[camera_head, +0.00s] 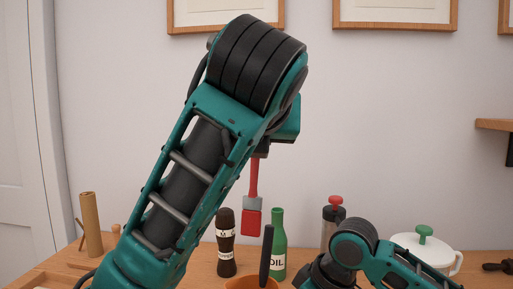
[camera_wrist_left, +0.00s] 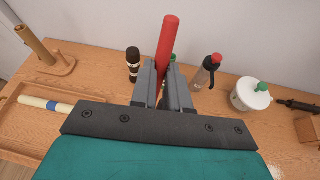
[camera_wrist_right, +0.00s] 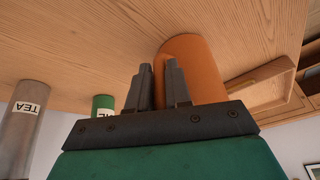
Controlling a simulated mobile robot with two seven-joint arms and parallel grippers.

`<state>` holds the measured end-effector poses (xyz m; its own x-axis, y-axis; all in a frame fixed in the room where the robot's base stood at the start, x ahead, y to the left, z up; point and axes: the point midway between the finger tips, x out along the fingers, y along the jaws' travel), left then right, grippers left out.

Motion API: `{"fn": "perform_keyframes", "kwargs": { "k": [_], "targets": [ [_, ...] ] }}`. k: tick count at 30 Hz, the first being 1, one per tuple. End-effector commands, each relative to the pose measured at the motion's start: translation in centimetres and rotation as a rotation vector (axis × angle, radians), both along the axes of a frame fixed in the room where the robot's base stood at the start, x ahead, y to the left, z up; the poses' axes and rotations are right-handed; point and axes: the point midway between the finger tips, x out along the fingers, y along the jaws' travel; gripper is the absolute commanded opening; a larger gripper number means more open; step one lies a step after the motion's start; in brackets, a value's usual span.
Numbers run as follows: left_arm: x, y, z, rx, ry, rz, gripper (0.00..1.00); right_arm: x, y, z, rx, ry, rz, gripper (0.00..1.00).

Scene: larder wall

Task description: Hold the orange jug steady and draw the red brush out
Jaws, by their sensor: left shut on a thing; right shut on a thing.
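The red brush (camera_head: 254,182) hangs upright from my left gripper (camera_head: 262,150), its grey band and red head pointing down. In the left wrist view its red handle (camera_wrist_left: 168,42) stands between the closed fingers of my left gripper (camera_wrist_left: 166,88). The brush's lower end is in the air above the orange jug (camera_head: 250,283), apart from it. The jug shows only as a sliver at the head view's bottom edge. In the right wrist view my right gripper (camera_wrist_right: 164,85) is shut on the orange jug (camera_wrist_right: 196,68), which stands on the table.
A dark upright stick (camera_head: 266,255) rises at the jug. Behind are a brown bottle (camera_head: 226,245), a green oil bottle (camera_head: 278,240) and a red-knobbed canister (camera_head: 330,222). A white pot (camera_head: 443,257) stands right, a wooden roll stand (camera_head: 91,225) left. A shelf (camera_head: 495,125) juts out right.

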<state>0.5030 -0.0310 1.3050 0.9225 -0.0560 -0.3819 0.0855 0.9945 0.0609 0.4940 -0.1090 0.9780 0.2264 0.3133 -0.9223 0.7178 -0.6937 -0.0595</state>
Motion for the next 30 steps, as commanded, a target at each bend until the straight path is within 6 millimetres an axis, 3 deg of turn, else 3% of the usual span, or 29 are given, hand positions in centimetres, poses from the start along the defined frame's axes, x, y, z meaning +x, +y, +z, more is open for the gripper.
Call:
{"fn": "perform_keyframes", "kwargs": {
  "k": [10,11,19,30],
  "targets": [
    [-0.03,0.00,0.49,-0.001,0.000,0.000,0.00,0.00,0.00,-0.01,0.000,0.000,0.000,0.00],
    [-0.03,0.00,0.49,-0.001,0.000,0.000,0.00,0.00,0.00,-0.01,0.000,0.000,0.000,0.20],
    [-0.02,0.00,0.47,0.000,0.000,0.000,0.00,0.00,0.00,0.00,0.000,0.000,0.000,0.46],
    [-0.02,0.01,0.47,0.000,0.000,0.000,0.00,-0.08,-0.22,0.70,0.001,-0.002,-0.001,0.48]
  ]
}}
